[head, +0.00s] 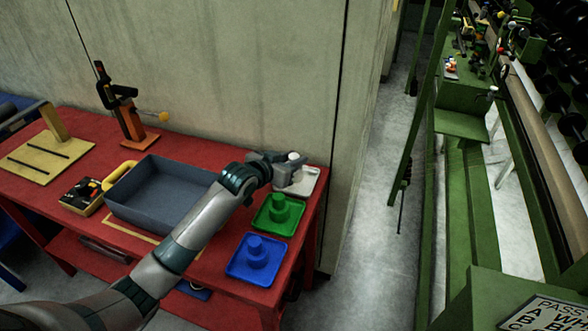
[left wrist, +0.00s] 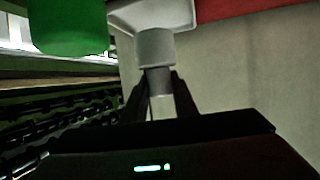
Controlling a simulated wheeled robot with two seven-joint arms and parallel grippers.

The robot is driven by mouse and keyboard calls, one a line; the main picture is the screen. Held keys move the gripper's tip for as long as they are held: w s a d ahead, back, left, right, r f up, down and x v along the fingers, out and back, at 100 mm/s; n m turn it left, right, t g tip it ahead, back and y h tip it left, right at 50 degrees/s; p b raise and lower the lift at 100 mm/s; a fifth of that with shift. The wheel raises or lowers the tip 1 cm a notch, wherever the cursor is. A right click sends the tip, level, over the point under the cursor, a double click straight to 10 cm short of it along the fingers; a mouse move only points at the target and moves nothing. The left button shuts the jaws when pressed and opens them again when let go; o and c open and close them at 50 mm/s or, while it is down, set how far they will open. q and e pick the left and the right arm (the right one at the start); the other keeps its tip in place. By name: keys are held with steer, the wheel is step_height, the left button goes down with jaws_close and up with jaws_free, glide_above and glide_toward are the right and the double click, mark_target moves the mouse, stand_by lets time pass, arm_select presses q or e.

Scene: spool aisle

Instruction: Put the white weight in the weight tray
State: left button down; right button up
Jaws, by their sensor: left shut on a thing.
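The white weight (head: 293,157) is at the right back corner of the red table, over a white square dish (head: 308,184). My left gripper (head: 284,174) is shut on it, hiding much of it in the head view. In the left wrist view the fingers (left wrist: 157,92) close on the narrow neck of the weight (left wrist: 155,47), and its wider part lies against or close to the dish (left wrist: 180,14); I cannot tell whether they touch. A wide grey-blue tray (head: 150,217), empty where visible, stands mid-table, partly behind my left arm. My right gripper is not in view.
A green weight (head: 278,208) and a blue weight (head: 256,249) stand in matching dishes at the table's right side. A wall rises behind.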

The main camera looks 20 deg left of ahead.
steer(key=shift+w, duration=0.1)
arm_select(q)
steer(key=shift+f, duration=0.2)
step_height(320, 180, down, 3)
steer(key=shift+r+p, duration=0.1)
steer(key=shift+p, duration=0.45)
steer(key=shift+f, duration=0.35)
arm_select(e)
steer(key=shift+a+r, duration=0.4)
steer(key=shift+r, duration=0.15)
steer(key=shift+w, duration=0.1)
arm_select(q)
steer(key=c, duration=1.4)
jaws_free()
steer(key=shift+f, duration=0.15)
steer(key=shift+c, duration=0.2)
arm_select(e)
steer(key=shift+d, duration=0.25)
